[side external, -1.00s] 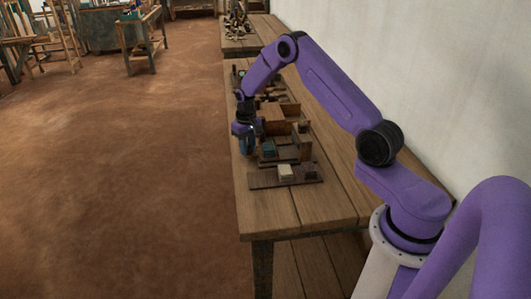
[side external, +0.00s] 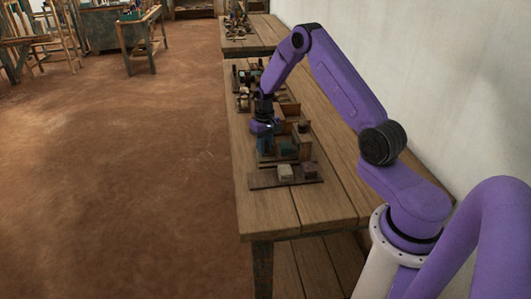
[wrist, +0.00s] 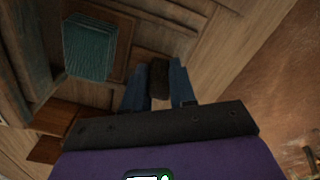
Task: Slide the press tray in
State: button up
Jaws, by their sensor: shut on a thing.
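The press tray (wrist: 123,47) shows in the wrist view as a flat brown board. A ribbed teal stack (wrist: 90,48) lies on it. A dark brown knob (wrist: 158,76), which looks like the tray's handle, stands between my blue-grey fingers. My gripper (wrist: 162,82) is shut on this knob, just beside the tray's edge. In the side view my gripper (side external: 262,142) is low at the left of the wooden press (side external: 303,140), and the teal stack (side external: 285,143) shows partly beside it. How far the tray is inside the press is hard to tell.
A dark board (side external: 262,180) with a pale block (side external: 286,172) and a brown block lies at the near end of the bench (side external: 290,215). Small wooden items (side external: 243,100) stand beyond my gripper. The wall is at the right; the bench's left edge is close.

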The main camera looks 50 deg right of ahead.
aim_at(280, 147)
jog(key=shift+s+d, duration=2.1)
jog(key=o, duration=0.9)
jog(key=shift+w, duration=0.1)
jog(key=shift+r, duration=0.1)
jog(key=shift+r, duration=3.15)
jog(key=shift+a, duration=0.15)
jog(key=s+a+r+n, duration=0.2)
jog(key=s+a+r, duration=0.1)
jog(key=a, duration=0.5)
jog(key=s+a+r+n, duration=0.2)
jog(key=a+r+n, duration=0.1)
jog(key=a, duration=0.4)
jog(key=s+a+r+n, duration=0.2)
jog(key=s+a+r, duration=0.1)
jog(key=a, duration=0.5)
jog(key=s+a+r+n, duration=0.1)
jog(key=s+a+n, duration=0.1)
jog(key=s, duration=0.6)
jog(key=s+a+r+n, duration=0.1)
jog(key=s+n, duration=0.2)
jog(key=s, duration=0.4)
jog(key=s+a+r+n, duration=0.2)
jog(key=s+n, duration=0.1)
jog(key=s, duration=0.5)
jog(key=shift+s+a+n, duration=0.3)
jog(key=shift+a, duration=0.05)
